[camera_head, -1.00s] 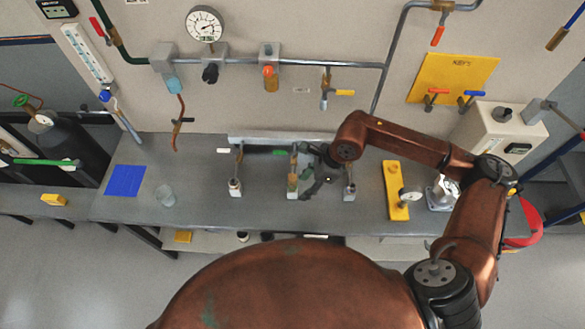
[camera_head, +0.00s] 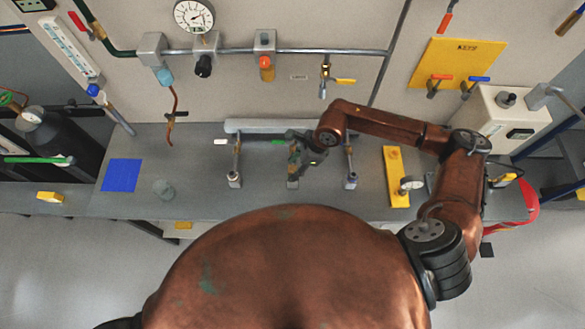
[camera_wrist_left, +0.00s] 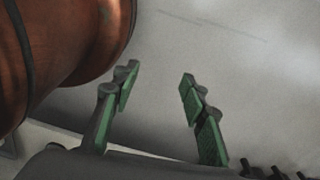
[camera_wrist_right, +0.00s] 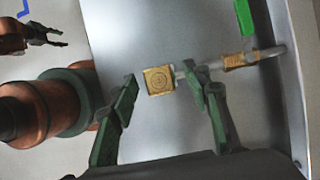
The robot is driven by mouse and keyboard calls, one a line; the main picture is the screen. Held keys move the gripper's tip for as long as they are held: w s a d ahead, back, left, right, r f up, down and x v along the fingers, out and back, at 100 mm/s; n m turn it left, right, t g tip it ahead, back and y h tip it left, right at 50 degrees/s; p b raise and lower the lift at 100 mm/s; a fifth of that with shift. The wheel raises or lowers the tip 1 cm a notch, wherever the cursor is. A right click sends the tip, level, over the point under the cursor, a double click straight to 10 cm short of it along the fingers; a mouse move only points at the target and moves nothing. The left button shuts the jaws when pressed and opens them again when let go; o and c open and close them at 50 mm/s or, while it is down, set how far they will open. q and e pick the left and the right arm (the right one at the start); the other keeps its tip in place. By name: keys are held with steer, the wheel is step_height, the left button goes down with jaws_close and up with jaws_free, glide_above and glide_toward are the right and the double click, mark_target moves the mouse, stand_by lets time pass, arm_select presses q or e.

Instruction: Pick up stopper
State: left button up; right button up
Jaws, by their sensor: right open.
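A brass piece with a square, ring-marked top (camera_wrist_right: 159,80), which I take to be the stopper, shows in the right wrist view. My right gripper (camera_wrist_right: 160,84) is open, with its green-padded fingers on either side of this piece; I cannot tell whether they touch it. In the head view, my right gripper (camera_head: 297,150) is at the middle of three upright posts and partly hides its top. My left gripper (camera_wrist_left: 158,80) is open and empty over a grey surface in the left wrist view.
A left post (camera_head: 235,170) and a right post (camera_head: 350,172) flank the middle one. A yellow plate (camera_head: 395,170) with a gauge lies to the right. A glass (camera_head: 163,188) and blue sheet (camera_head: 121,175) lie left on the grey bench. Pipes and valves line the wall behind.

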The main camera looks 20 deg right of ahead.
steer(key=shift+a+f, duration=0.25)
steer(key=shift+f, duration=0.25)
steer(key=c, duration=0.9)
arm_select(q)
steer(key=shift+w+r, duration=0.1)
steer(key=shift+w, duration=0.65)
arm_select(e)
jaws_close()
